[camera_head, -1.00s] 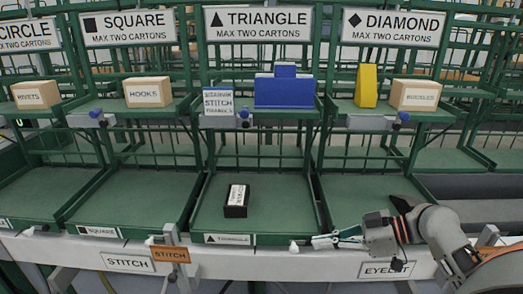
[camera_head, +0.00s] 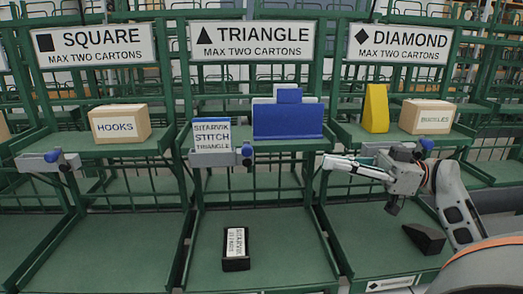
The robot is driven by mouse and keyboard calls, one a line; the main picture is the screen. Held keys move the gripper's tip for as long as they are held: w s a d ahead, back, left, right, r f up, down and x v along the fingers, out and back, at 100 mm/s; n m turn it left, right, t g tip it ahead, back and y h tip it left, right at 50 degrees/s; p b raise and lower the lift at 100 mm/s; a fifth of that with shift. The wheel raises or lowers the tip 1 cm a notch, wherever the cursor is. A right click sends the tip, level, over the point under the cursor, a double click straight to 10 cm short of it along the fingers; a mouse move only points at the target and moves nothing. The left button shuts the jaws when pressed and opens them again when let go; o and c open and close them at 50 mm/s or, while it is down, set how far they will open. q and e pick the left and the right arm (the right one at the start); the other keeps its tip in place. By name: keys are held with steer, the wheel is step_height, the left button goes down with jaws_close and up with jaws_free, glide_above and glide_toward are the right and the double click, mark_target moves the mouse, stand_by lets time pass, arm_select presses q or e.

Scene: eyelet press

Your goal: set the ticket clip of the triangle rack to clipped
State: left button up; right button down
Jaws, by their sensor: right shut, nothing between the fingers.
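The triangle rack stands in the middle under its sign (camera_head: 251,42). Its ticket clip (camera_head: 247,152) is a small grey fitting with a blue knob on the upper shelf's front edge. A white and blue ticket (camera_head: 212,137) reading STITCH TRIANGLE stands at the clip's left part. I cannot tell from here whether the clip grips the ticket. My right gripper (camera_head: 328,163) is shut and empty, pointing left, at shelf height near the post between the triangle and diamond racks. It is to the right of the clip, apart from it. My left gripper is not in view.
A blue block (camera_head: 287,122) sits on the triangle shelf. A black box (camera_head: 236,250) lies in the lower tray. The diamond rack holds a yellow wedge (camera_head: 375,108), a carton (camera_head: 427,117) and, below, a black wedge (camera_head: 423,238). The square rack's clip (camera_head: 50,160) is at left.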

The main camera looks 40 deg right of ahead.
steer(key=p, duration=0.2)
glide_toward(247, 156)
steer(key=w+a+r, duration=0.2)
steer(key=w+a, duration=0.1)
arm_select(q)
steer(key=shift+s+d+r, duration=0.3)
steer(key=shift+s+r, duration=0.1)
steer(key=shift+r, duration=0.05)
arm_select(e)
steer(key=shift+w+a+f, duration=0.15)
steer(key=shift+w+a, duration=0.25)
steer(key=shift+a, duration=0.25)
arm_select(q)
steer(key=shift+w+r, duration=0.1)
